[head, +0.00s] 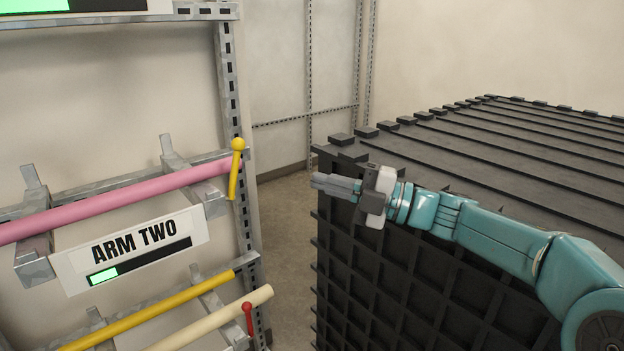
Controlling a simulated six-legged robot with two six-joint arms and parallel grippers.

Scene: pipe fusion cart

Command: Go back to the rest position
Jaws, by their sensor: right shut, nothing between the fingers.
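My right gripper (336,186) is in the middle of the head view, on the end of my teal right arm (500,240), which comes in from the right. Its grey fingers are shut with nothing between them and point to the left. It is in front of the black crate-like block and apart from the rack at the left. My left gripper is not in view.
A metal rack (229,100) at the left holds a pink pipe (110,205), a yellow pipe (150,308) and a cream pipe (215,318). A sign (130,247) reads ARM TWO. A large black ribbed block (520,140) fills the right. Bare floor (287,240) lies between.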

